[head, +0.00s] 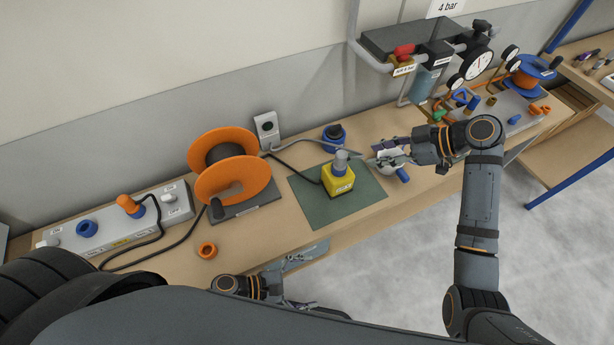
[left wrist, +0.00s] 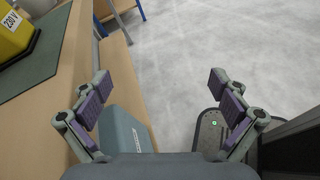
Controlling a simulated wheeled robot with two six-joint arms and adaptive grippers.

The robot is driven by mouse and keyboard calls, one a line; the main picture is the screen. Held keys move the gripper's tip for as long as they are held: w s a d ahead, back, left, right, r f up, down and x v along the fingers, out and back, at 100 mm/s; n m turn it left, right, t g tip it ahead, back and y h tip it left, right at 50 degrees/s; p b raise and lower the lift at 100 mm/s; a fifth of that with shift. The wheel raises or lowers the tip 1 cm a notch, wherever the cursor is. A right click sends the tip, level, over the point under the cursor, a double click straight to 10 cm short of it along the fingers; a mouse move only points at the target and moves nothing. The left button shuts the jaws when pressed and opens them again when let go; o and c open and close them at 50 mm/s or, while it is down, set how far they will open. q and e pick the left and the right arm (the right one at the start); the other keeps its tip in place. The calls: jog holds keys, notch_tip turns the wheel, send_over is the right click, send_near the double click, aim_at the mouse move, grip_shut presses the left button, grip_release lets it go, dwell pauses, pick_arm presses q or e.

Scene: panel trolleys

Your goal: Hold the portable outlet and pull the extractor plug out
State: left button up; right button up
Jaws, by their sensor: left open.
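The portable outlet (head: 339,184) is a yellow block marked 230V on a green mat (head: 310,205). A grey plug (head: 341,160) stands upright in its top. The outlet's edge also shows at the top left of the left wrist view (left wrist: 12,35). My left gripper (head: 312,283) is open and empty in front of the bench's front edge, below the outlet. Its purple-padded fingers are spread in the left wrist view (left wrist: 160,92). My right gripper (head: 373,154) is right of the outlet, pointing left, apart from the plug. A whitish shape with a blue end (head: 402,174) overlaps its fingers; whether they hold it is unclear.
An orange cable reel (head: 232,180) stands left of the mat; a black cable runs toward the outlet. A grey socket strip (head: 115,222) lies at left, an orange ring (head: 208,250) near the front edge. Gauges and pipes (head: 478,64) are at back right. Open floor lies in front.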

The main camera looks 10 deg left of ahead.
pick_arm(q)
notch_tip(320, 180, up, 4)
jog(key=h, duration=0.1)
jog(key=n+t+y, duration=0.2)
jog(key=n+t, duration=0.1)
send_near(338, 174)
jog(key=s+d+f, duration=0.1)
jog(key=s+f, duration=0.1)
jog(key=s+d+f, duration=0.1)
jog(key=s+f, duration=0.1)
jog(key=s, duration=0.1)
jog(key=s+d+f, duration=0.1)
jog(key=s+f, duration=0.1)
jog(key=shift+s, duration=0.15)
jog(key=w+a+r+n+t+y, duration=0.1)
jog(key=w+a+r+n, duration=0.3)
jog(key=w, duration=0.5)
jog(key=shift+m+g, duration=0.6)
jog(key=shift+m, duration=0.1)
jog(key=x, duration=1.1)
jog(key=shift+d, duration=0.4)
